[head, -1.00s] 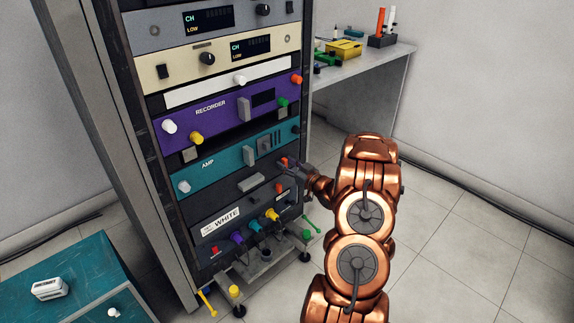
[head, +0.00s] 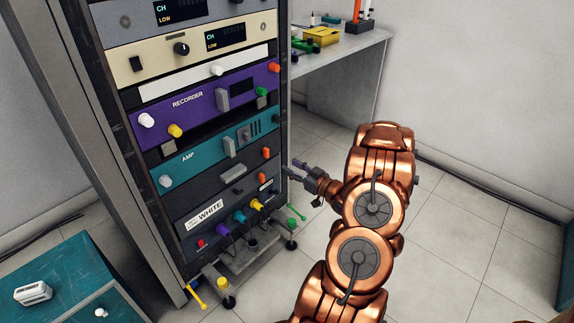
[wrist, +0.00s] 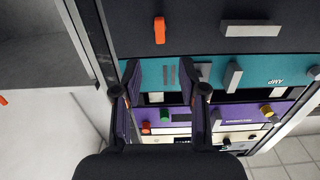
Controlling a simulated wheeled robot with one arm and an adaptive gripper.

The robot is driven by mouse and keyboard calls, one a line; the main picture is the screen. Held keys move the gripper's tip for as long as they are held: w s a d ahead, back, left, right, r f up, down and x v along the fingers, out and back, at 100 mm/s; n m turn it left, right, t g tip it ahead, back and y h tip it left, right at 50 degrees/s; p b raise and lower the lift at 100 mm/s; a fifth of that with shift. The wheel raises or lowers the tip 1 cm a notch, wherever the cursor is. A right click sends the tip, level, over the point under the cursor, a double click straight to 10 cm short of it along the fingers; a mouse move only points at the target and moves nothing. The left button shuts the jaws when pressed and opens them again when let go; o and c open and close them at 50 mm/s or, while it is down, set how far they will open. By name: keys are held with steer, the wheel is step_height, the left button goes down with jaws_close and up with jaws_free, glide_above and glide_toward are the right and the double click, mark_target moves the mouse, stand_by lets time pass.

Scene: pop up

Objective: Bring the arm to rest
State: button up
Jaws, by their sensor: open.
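My copper-coloured arm stands at the right of the rack in the head view. My gripper (head: 296,169) is just right of the rack's right edge, apart from its front panels. In the wrist view my gripper (wrist: 160,85) has its two fingers spread with nothing between them. Behind the fingers the wrist view shows the teal amp panel (wrist: 265,72) and the purple recorder panel (wrist: 255,115). An orange knob (wrist: 159,30) on a dark panel lies beyond the fingertips.
The equipment rack (head: 186,252) fills the left middle. A grey bench (head: 345,50) with a yellow box (head: 322,37) stands behind it. A teal cabinet (head: 60,270) is at the lower left. Open tiled floor (head: 460,220) lies right of my arm.

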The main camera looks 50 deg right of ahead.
steer(key=shift+s, duration=0.2)
stand_by(0.5)
steer(key=w+r+n+g+h+p, duration=0.1)
steer(key=w+r+g+h+p, duration=0.1)
steer(key=w+r+g+p, duration=0.35)
steer(key=s+a+r+m+g+h+p, duration=0.1)
steer(key=a+r+g+p, duration=0.3)
steer(key=r, duration=0.6)
steer(key=s+a+r+g+h+p, duration=0.1)
steer(key=a+r+g+h+p, duration=0.1)
steer(key=a+r+p, duration=0.6)
steer(key=s+a+r+g+y+p, duration=0.1)
steer(key=s+a+r+g+p, duration=0.1)
steer(key=s+a+r+p, duration=0.2)
steer(key=s+a+r+g+y+p, duration=0.2)
steer(key=s+a+r, duration=0.8)
steer(key=s+a, duration=0.6)
steer(key=s+a+r+g+y+p, duration=0.2)
steer(key=s+a+r+g+p, duration=0.2)
steer(key=s+a+r+p, duration=0.2)
steer(key=s+a+r, duration=0.2)
steer(key=s+a, duration=0.2)
steer(key=a, duration=0.1)
steer(key=shift+s+a+p, duration=0.25)
steer(key=shift+a+p, duration=0.05)
steer(key=shift+p, duration=0.05)
